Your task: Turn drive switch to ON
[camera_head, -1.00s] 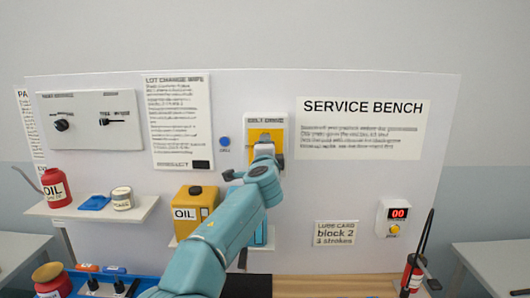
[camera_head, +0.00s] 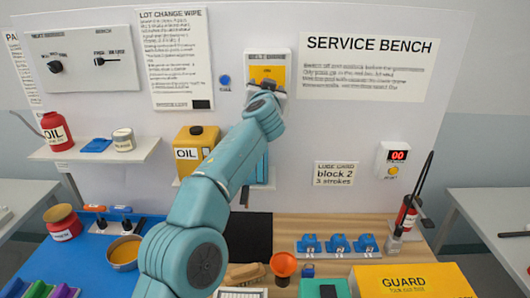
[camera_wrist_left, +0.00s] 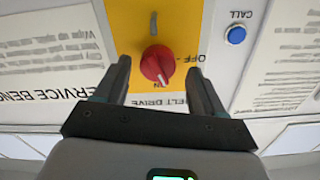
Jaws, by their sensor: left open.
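The drive switch is a red round knob (camera_wrist_left: 157,64) on a yellow panel (camera_wrist_left: 130,28), seen upside down in the left wrist view. A pale mark on the knob points toward the ON label; the OFF label is off to the side. In the head view, the belt drive panel (camera_head: 266,72) is on the upright board, and my arm hides its lower part and the knob. My left gripper (camera_wrist_left: 158,67) is open, with one finger on each side of the knob. I cannot tell whether the fingers touch it. My right gripper is not in view.
A blue call button (camera_head: 225,80) is left of the panel. A shelf holds a red oil can (camera_head: 56,131); a yellow oil jug (camera_head: 196,146) stands closer to my arm.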

